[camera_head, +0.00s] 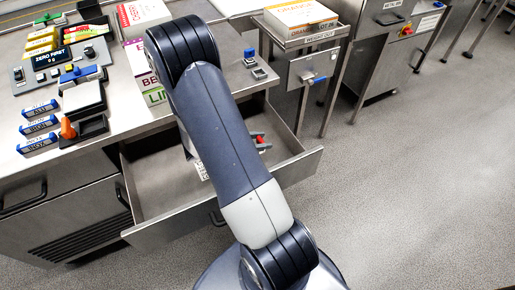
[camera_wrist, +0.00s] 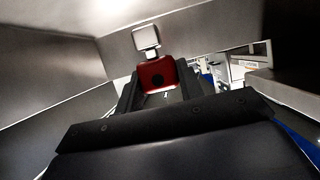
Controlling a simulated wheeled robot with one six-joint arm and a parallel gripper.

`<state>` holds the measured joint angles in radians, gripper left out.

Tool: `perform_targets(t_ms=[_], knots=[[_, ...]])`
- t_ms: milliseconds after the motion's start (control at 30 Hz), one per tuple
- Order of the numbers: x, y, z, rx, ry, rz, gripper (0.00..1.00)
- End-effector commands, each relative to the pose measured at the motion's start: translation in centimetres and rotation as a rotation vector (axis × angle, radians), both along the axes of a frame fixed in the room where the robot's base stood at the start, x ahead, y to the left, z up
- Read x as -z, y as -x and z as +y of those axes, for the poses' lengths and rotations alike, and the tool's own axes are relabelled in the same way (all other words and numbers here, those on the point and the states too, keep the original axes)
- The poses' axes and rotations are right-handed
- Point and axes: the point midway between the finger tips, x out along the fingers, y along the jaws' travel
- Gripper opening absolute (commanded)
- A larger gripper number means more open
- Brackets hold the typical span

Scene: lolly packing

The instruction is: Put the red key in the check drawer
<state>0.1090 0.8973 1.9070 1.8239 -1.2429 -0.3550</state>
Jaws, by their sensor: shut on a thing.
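The red key (camera_wrist: 157,75) sits between the two dark fingers of my gripper (camera_wrist: 158,92) in the wrist view. It has a red head with a dark round spot, and a pale grey part extends beyond it. My gripper is shut on it. In the head view a bit of red (camera_head: 260,139) shows beside my arm, over the open drawer. This drawer (camera_head: 155,183) is a pulled-out metal drawer under the bench, and metal walls surround the key in the wrist view. A white label inside is partly hidden by my arm. I cannot tell whether the key touches the drawer.
The bench (camera_head: 100,135) above holds blue-and-white blocks (camera_head: 38,125), a dark device with an orange cone (camera_head: 67,128), a ZERO FIRST sign (camera_head: 47,62) and boxes. A metal stand (camera_head: 313,68) with a box (camera_head: 300,18) stands right of the drawer. The floor at right is clear.

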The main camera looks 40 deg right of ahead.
Motion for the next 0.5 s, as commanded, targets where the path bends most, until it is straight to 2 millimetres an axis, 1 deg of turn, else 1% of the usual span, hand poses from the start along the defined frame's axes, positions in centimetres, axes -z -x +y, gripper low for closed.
perform_targets(t_ms=[233,300,500], knots=[[3.2,0.0,0.0,0.001,0.0,0.003,0.13],[3.5,0.0,0.0,0.001,0.0,0.001,0.13],[3.4,0.0,0.0,0.0,0.0,0.0,0.13]])
